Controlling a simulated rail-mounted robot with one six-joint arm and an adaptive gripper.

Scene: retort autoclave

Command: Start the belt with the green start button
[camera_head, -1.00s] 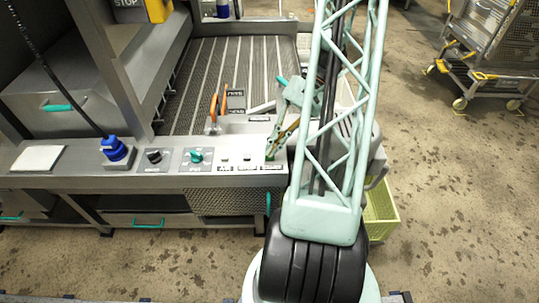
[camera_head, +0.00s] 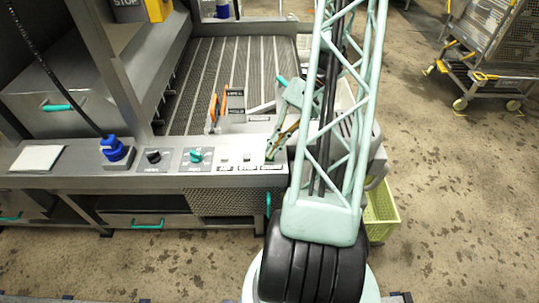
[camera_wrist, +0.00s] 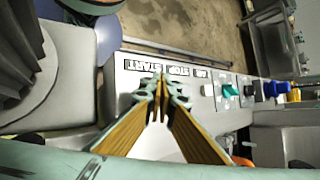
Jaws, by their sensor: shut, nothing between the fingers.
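The control panel (camera_head: 60,180) runs along the front of the belt (camera_head: 215,75). My gripper (camera_head: 270,154) is shut and empty, pointing down at the panel's right end. In the wrist view my gripper (camera_wrist: 161,88) has its fingertips together just by the START label (camera_wrist: 142,64). The STOP label (camera_wrist: 178,71) is beside it. The green start button cannot be made out; my fingertips cover the spot by its label. Whether the tips touch the panel I cannot tell. Two small pale buttons (camera_head: 247,157) sit left of the gripper in the head view.
A green crate (camera_head: 381,212) is on the floor at right, and a wheeled rack (camera_head: 490,50) stands farther back.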

